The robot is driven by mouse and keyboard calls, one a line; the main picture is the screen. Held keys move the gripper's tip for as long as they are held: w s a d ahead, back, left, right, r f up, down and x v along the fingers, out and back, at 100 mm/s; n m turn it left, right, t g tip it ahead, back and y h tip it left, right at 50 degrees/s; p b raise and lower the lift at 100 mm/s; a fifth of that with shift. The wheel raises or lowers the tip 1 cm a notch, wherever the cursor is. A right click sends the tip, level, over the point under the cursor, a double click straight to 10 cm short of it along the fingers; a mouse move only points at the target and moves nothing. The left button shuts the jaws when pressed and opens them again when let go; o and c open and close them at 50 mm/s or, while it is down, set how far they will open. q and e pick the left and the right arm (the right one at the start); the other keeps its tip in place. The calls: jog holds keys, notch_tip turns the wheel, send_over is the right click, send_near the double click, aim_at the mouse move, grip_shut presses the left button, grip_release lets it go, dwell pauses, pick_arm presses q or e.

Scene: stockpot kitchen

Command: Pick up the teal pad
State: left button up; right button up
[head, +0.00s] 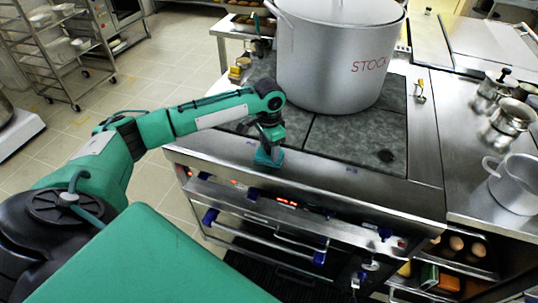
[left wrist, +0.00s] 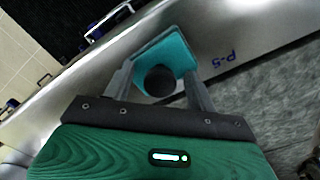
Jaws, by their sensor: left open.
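The teal pad (head: 266,161) lies on the steel front ledge of the stove. In the left wrist view the pad (left wrist: 180,50) is a teal square with a dark round knob (left wrist: 160,81) on it. My left gripper (head: 269,143) is directly above the pad, pointing down. In the left wrist view its two fingers (left wrist: 159,77) are apart, one on each side of the knob. I cannot tell whether they touch it. My right gripper is not in view.
A large stockpot (head: 335,60) marked STOCK stands on the dark hotplate (head: 350,135) behind the pad. Smaller metal pots (head: 518,183) stand on the right counter. Blue-knobbed controls line the stove front below. The ledge right of the pad is clear.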

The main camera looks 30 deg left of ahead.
pick_arm(q)
jog(key=c, duration=1.1)
jog(key=shift+r, duration=0.1)
notch_tip(320, 180, up, 20)
jog(key=b, duration=0.1)
